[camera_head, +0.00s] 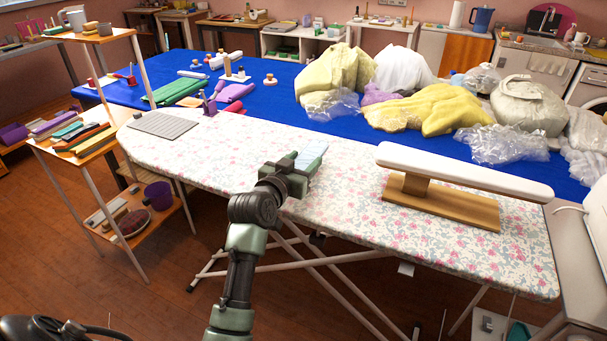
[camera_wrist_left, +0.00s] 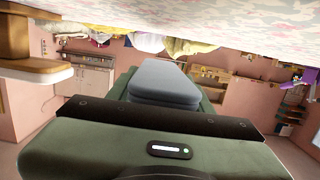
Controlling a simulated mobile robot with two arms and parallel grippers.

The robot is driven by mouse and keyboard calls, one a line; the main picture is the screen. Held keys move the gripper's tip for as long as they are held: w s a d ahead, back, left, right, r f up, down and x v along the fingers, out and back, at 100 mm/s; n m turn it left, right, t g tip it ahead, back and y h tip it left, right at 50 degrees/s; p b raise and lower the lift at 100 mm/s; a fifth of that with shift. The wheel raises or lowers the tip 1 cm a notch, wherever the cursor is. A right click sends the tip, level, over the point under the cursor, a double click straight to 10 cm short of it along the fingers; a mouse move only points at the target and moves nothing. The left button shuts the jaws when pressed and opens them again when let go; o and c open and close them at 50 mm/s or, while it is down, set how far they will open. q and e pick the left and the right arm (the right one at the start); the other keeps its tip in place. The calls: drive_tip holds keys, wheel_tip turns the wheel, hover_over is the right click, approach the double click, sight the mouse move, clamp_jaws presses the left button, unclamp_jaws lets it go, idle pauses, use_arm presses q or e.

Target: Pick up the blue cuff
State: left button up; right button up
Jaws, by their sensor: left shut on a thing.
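The blue cuff (camera_head: 313,154) is a pale blue, flat, folded piece. My left gripper (camera_head: 297,172) is shut on it above the middle of the floral ironing board (camera_head: 240,160). In the left wrist view the cuff (camera_wrist_left: 163,80) is a grey-blue slab that sticks out beyond the gripper body (camera_wrist_left: 160,140). The fingers hide part of the cuff. I cannot tell whether the cuff touches the board. My right gripper is not in view.
A white sleeve board on a wooden stand (camera_head: 460,175) stands on the board to the right. A grey ridged mat (camera_head: 163,125) lies at its left end. Behind is a blue table (camera_head: 280,85) with bagged garments (camera_head: 430,108). An orange shelf (camera_head: 75,150) stands at left.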

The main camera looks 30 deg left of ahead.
sight(303, 162)
use_arm(q)
wheel_tip(303, 162, up, 14)
drive_tip(key=shift+r, duration=0.25)
drive_tip(key=shift+r+p, duration=0.1)
drive_tip(key=shift+p, duration=0.25)
